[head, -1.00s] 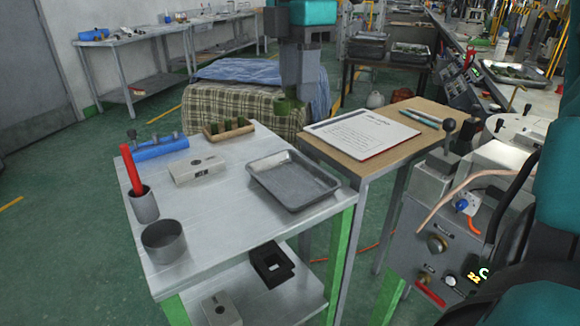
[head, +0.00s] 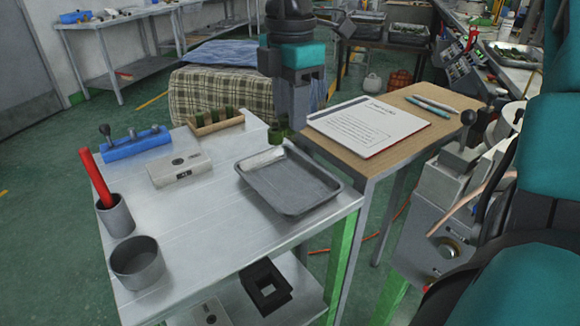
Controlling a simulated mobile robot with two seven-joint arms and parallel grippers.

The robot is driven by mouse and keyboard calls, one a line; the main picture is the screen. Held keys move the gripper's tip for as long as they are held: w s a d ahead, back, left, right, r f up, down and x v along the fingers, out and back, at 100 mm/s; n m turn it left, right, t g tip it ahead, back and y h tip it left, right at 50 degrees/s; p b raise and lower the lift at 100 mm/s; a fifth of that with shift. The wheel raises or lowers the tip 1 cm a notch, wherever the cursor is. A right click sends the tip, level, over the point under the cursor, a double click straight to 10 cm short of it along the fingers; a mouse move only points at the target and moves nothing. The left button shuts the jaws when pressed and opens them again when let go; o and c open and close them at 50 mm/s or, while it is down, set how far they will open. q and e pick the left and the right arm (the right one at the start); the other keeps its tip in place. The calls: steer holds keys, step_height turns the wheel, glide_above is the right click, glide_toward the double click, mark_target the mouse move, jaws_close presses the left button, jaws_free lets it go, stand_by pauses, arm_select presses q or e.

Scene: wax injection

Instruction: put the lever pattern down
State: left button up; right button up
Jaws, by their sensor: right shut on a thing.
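My right gripper (head: 281,125) points down from the top of the head view, just beyond the far corner of the grey tray in the picture. It is shut on a small green lever pattern (head: 276,136), mostly hidden by the fingers. The grey metal tray (head: 290,205) lies on the right part of the metal table. The pattern appears right at the tray's far rim; its height above the table is hard to tell. A wooden rack (head: 218,128) with several green pieces stands left of it. My left gripper is not in view.
The metal table (head: 200,225) also holds a blue block (head: 135,146), a light box (head: 180,169), a cup (head: 115,217) with a red stick and a grey pot (head: 137,264). A wooden side table (head: 385,150) with a paper sheet (head: 365,125) adjoins on the right.

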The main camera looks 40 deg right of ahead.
glide_above(290, 181)
step_height(290, 181, down, 6)
steer(key=shift+r, duration=0.15)
steer(key=shift+f, duration=0.45)
step_height(290, 181, down, 4)
steer(key=shift+f+b, duration=0.1)
steer(key=shift+b, duration=0.35)
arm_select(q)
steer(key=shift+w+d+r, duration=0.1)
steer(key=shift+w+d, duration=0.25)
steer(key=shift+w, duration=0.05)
arm_select(e)
steer(key=shift+f, duration=0.1)
steer(key=o, duration=0.7)
steer(key=shift+c, duration=0.2)
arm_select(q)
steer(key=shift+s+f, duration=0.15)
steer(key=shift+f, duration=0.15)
arm_select(e)
steer(key=o, duration=0.4)
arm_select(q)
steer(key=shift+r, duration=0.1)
arm_select(e)
steer(key=shift+r, duration=0.2)
